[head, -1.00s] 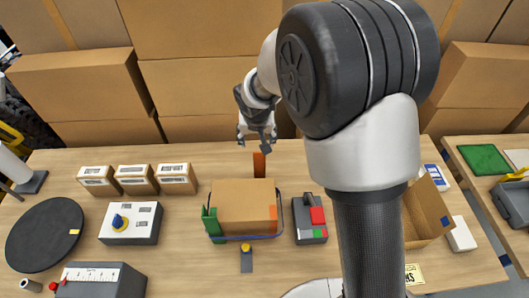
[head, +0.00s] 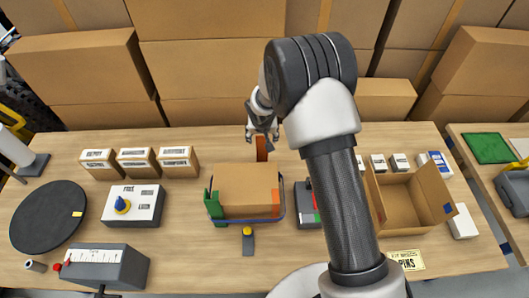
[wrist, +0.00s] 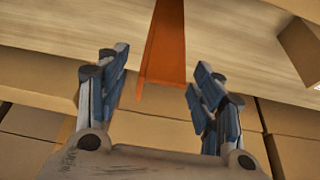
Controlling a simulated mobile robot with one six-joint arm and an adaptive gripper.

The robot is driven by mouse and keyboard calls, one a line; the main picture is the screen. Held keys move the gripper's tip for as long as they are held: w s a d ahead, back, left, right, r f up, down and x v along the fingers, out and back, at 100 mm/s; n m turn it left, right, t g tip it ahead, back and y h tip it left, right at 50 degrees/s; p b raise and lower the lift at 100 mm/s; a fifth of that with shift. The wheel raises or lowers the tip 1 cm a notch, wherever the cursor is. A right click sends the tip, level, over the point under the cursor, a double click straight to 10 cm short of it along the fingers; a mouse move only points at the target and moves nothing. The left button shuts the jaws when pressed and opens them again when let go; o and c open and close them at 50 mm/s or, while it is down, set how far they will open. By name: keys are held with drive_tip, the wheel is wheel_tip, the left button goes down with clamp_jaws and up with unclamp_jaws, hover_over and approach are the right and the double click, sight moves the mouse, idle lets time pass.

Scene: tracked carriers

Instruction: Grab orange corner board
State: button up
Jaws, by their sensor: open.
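The orange corner board (head: 262,150) stands upright on the table behind the strapped carton. In the wrist view the orange corner board (wrist: 166,45) extends from the top edge down into the space between the fingers. My gripper (head: 263,134) is at the board's upper end in the head view and partly covers it. In the wrist view my gripper (wrist: 161,72) is open, with one finger on each side of the board and a gap on both sides. Nothing is held.
The carton (head: 245,188) sits in front of the board, with a blue strap and green and orange corner pieces. Three small boxes (head: 136,162) stand to the left. An open box (head: 405,203) is at the right. Large cartons (head: 210,70) are stacked behind the table.

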drive_tip(key=shift+w+f, duration=0.25)
drive_tip(key=shift+f, duration=0.25)
drive_tip(key=shift+c, duration=0.5)
drive_tip(key=c, duration=1.1)
drive_tip(key=shift+r, duration=0.1)
drive_tip(key=shift+c, duration=0.2)
